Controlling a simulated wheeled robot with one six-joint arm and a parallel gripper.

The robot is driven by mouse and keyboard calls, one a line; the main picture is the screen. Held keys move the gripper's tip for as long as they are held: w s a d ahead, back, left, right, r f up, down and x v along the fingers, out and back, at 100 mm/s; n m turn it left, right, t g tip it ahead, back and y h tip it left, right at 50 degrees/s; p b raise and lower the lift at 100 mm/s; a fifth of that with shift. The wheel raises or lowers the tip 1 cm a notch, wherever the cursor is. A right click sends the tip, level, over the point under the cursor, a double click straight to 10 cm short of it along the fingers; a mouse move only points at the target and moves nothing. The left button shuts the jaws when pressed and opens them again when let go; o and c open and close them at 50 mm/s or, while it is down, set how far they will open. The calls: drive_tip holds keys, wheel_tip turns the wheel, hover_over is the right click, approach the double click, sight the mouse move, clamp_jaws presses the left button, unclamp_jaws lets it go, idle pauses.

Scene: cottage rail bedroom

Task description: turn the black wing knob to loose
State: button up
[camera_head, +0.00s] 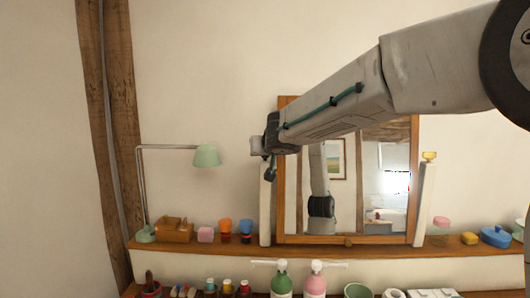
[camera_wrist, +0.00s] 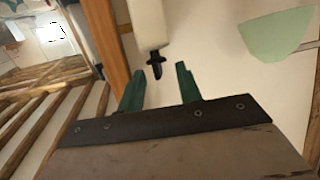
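The black wing knob (camera_wrist: 156,66) shows in the wrist view, at the end of a white post (camera_wrist: 147,22). My gripper (camera_wrist: 159,76) is open, with one dark green finger on each side of the knob in the picture. Gaps show between the knob and both fingers; I cannot tell whether the knob is between the tips or beyond them. In the head view my gripper (camera_head: 268,170) is at the top of the left white post (camera_head: 265,212) of the mirror (camera_head: 347,239), and the knob is hidden there.
A yellow knob (camera_head: 430,156) tops the mirror's right post (camera_head: 424,205). A green lamp (camera_head: 206,156) stands to the left; its shade also shows in the wrist view (camera_wrist: 277,35). Cups, boxes and a soap line the wooden shelf (camera_head: 200,246). Pump bottles (camera_head: 281,284) stand below.

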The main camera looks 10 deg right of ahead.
drive_tip(key=v, duration=0.7)
drive_tip(key=shift+s, duration=0.35)
drive_tip(key=shift+r, duration=0.15)
